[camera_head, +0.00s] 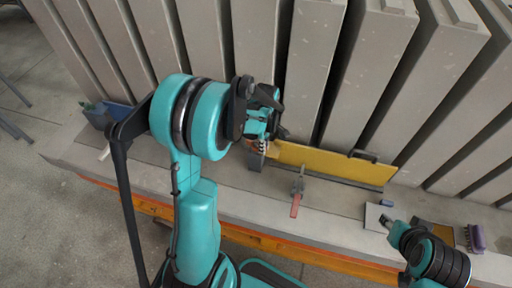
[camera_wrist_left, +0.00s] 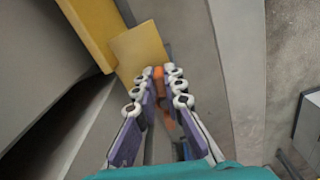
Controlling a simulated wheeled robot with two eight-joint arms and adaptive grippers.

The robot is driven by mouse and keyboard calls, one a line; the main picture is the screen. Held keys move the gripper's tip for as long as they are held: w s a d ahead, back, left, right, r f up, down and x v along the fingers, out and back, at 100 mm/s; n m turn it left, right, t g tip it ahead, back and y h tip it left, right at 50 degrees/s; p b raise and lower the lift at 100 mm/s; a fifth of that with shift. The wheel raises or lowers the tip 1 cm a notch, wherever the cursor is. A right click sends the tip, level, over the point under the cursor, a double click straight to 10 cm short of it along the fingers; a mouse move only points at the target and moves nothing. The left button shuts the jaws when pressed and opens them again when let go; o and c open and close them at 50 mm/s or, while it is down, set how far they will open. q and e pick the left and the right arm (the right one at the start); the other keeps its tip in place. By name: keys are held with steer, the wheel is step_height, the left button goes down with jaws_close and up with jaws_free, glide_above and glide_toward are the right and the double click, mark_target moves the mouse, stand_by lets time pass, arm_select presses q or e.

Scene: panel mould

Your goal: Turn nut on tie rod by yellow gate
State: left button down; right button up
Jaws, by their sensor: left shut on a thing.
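The yellow gate (camera_head: 325,163) stands on edge along the foot of the grey panels, and its yellow surface also shows in the left wrist view (camera_wrist_left: 140,52). My left gripper (camera_head: 262,142) is at the gate's left end, its fingers (camera_wrist_left: 155,92) close together in the left wrist view. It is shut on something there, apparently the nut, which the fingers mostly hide. The tie rod cannot be made out clearly. An orange piece (camera_wrist_left: 158,74) shows between the fingertips. My right gripper (camera_head: 388,222) is low at the right, small and dark; its opening cannot be told.
Tall grey panels (camera_head: 315,60) stand in a row behind the gate. A red-handled clamp (camera_head: 296,205) stands on the ledge in front of it.

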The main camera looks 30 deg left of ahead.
arm_select(q)
steer(key=shift+n, duration=0.3)
steer(key=shift+w, duration=0.1)
steer(key=n, duration=0.3)
steer(key=shift+w+a+b, duration=0.1)
steer(key=shift+w+b, duration=0.25)
steer(key=shift+w, duration=0.05)
steer(key=n, duration=0.3)
steer(key=shift+w+a+n+b, duration=0.25)
steer(key=shift+w+n+b, duration=0.05)
steer(key=shift+w+n, duration=0.1)
steer(key=c, duration=1.5)
jaws_free()
steer(key=shift+c, duration=0.2)
